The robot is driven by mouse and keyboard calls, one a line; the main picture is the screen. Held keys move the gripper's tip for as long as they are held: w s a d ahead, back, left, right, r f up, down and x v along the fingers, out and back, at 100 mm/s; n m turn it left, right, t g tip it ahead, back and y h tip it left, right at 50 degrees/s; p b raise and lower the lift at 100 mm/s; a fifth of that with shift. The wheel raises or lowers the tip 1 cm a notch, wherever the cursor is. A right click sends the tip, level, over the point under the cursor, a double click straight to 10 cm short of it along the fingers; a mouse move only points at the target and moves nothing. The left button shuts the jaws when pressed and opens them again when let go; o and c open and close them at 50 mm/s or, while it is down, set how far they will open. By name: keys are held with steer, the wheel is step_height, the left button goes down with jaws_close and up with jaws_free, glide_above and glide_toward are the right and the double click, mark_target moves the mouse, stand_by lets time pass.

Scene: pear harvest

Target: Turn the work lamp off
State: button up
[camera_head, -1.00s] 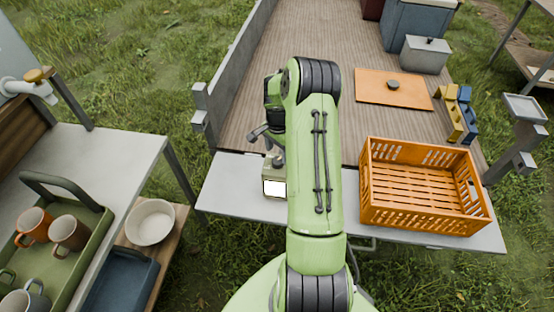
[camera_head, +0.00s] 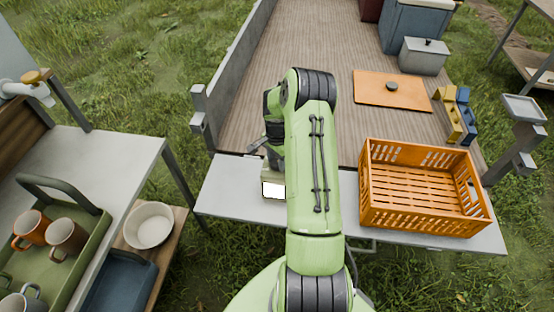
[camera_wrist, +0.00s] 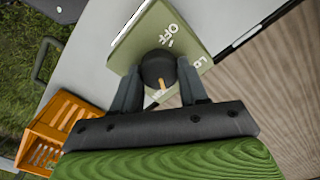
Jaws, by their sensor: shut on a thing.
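The work lamp is a small olive-green box (camera_head: 274,175) with a bright white front panel, standing on the grey strip left of my arm. In the wrist view its top face (camera_wrist: 143,40) carries white lettering, including "OFF" beside a short tick mark. A dark round knob (camera_wrist: 158,66) with a pale orange pointer line is on that face. The line lies on the side away from the "OFF" lettering. My gripper (camera_wrist: 160,80) is shut on the knob, one finger on each side. In the head view my arm hides most of the gripper and the knob.
An orange crate (camera_head: 366,180) stands right of my arm. An orange board (camera_head: 370,90) with a dark knob lies behind it, near yellow and blue blocks (camera_head: 455,115). A left table holds a green tray (camera_head: 78,262) with mugs. The wooden deck (camera_head: 300,35) behind is mostly clear.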

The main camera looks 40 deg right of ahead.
steer(key=shift+n, duration=0.3)
steer(key=n+b, duration=0.1)
steer(key=n, duration=0.1)
steer(key=shift+n, duration=0.4)
steer(key=n, duration=0.3)
steer(key=shift+w+n+b, duration=0.1)
steer(key=shift+n+b, duration=0.2)
steer(key=shift+b, duration=0.05)
steer(key=n, duration=0.3)
steer(key=shift+n+b, duration=0.3)
steer(key=shift+n, duration=0.1)
steer(key=n, duration=0.3)
steer(key=shift+n, duration=0.3)
steer(key=n+b, duration=0.1)
steer(key=n, duration=0.2)
steer(key=shift+a+n, duration=0.1)
steer(key=shift+n, duration=0.2)
steer(key=n, duration=0.3)
steer(key=shift+n, duration=0.3)
steer(key=n+b, duration=0.1)
steer(key=n, duration=0.5)
steer(key=shift+n, duration=0.3)
